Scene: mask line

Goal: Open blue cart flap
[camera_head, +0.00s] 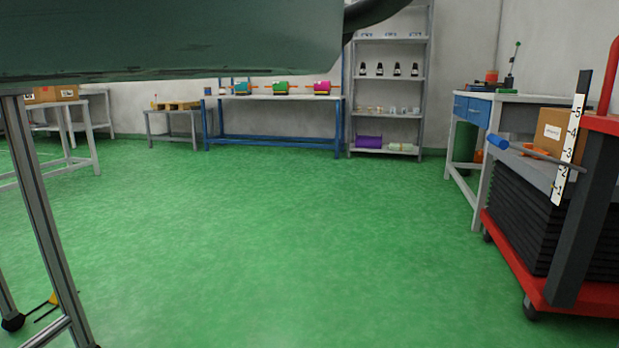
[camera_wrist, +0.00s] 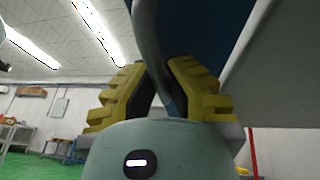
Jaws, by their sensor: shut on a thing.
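In the wrist view my gripper (camera_wrist: 158,82) has its two ribbed yellow fingers with dark pads closed around a grey curved bar (camera_wrist: 149,45). The bar rises between the fingers in front of a dark blue panel (camera_wrist: 205,28), which looks like the cart flap. The bar's ends and how it joins the panel are hidden. A pale grey surface (camera_wrist: 285,75) lies right of the panel. The head view shows neither the gripper nor the flap clearly.
A red cart (camera_head: 510,265) with black bellows stands at the right, a numbered strip (camera_head: 568,150) beside it. A metal-legged frame (camera_head: 45,215) stands at the left. The green floor (camera_head: 250,220) between is clear. A shelf (camera_head: 388,95) and workbench (camera_head: 270,97) stand at the back.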

